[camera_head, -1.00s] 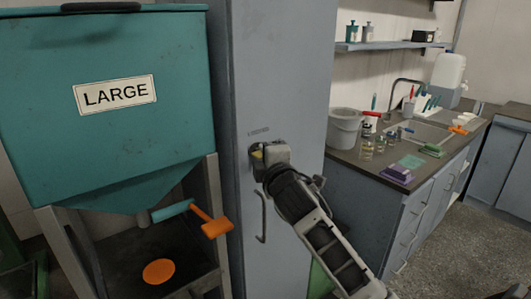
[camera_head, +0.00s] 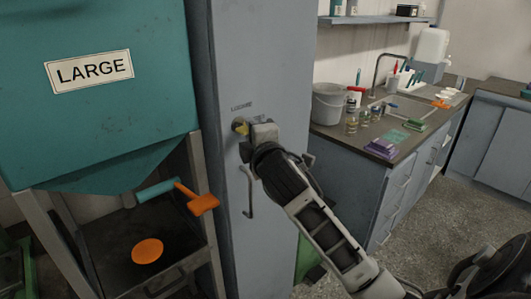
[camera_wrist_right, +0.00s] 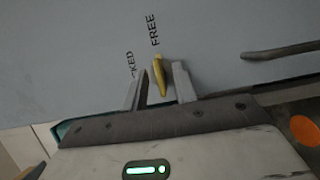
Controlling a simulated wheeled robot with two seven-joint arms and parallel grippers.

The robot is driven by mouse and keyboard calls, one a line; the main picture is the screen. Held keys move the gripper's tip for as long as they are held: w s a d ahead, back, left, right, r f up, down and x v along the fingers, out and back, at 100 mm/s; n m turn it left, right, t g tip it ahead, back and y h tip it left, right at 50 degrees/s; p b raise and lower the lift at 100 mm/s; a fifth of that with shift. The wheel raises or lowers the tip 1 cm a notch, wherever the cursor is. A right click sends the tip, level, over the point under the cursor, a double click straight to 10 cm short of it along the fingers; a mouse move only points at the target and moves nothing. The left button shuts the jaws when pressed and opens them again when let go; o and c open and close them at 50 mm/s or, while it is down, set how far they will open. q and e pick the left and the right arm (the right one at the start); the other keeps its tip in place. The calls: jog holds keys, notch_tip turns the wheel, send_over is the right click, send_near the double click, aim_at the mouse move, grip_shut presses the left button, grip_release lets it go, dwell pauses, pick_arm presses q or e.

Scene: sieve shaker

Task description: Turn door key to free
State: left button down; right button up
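The yellow door key (camera_head: 240,127) sits in the grey cabinet door (camera_head: 270,60), above the bar handle (camera_head: 248,192). In the right wrist view the key (camera_wrist_right: 160,76) stands between my right gripper's (camera_wrist_right: 162,80) two fingers, with a visible gap on each side. That gripper is open. The key's far end lies by the word FREE (camera_wrist_right: 153,30); a second label, partly hidden by a finger, ends in "CKED" (camera_wrist_right: 130,62). In the head view my right gripper (camera_head: 250,134) is at the key, just to its right. My left gripper is not in view.
A teal hopper labelled LARGE (camera_head: 90,70) stands left of the cabinet, with an orange-handled lever (camera_head: 203,204) below it. A counter (camera_head: 345,135) with a grey bucket (camera_head: 329,103) and small jars is at the right. Floor is open in front of the counter.

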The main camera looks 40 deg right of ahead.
jog(key=v, duration=1.3)
jog(key=shift+s, duration=0.35)
jog(key=shift+a+r, duration=0.1)
